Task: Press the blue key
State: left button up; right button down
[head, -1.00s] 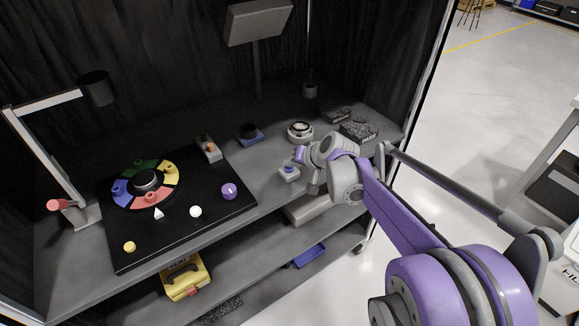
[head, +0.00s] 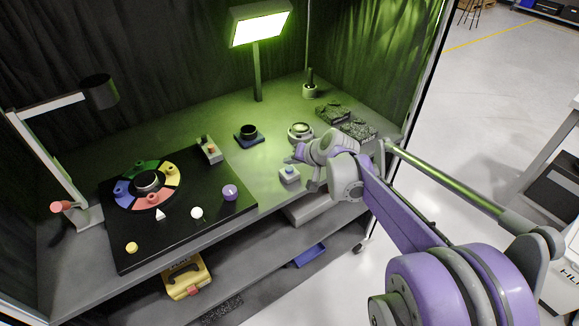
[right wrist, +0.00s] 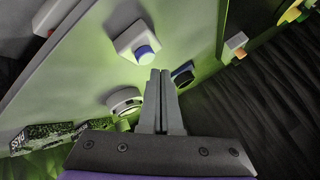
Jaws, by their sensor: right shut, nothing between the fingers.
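The blue key (head: 289,170) is a round blue button on a small pale box (head: 289,177) at the front edge of the bench. In the right wrist view the blue key (right wrist: 144,52) stands on its white box, just up and left of the fingertips. My right gripper (head: 290,159) is at the box in the head view, its fingers mostly hidden there. In the right wrist view the gripper (right wrist: 161,72) is shut with its fingers together and empty. A small gap shows between the fingertips and the key. My left gripper is not in view.
A black board (head: 190,236) with a coloured ring and several small pieces lies left of the box. A black knob on a blue base (head: 249,136) and a round silver device (head: 300,131) stand behind. The panel lamp (head: 260,24) glows green-white.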

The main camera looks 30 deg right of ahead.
aim_at(291, 170)
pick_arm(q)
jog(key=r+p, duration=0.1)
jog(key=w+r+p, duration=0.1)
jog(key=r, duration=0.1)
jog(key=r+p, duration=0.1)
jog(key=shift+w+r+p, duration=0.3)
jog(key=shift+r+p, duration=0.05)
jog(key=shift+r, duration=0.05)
pick_arm(e)
notch_tip(291, 170, up, 6)
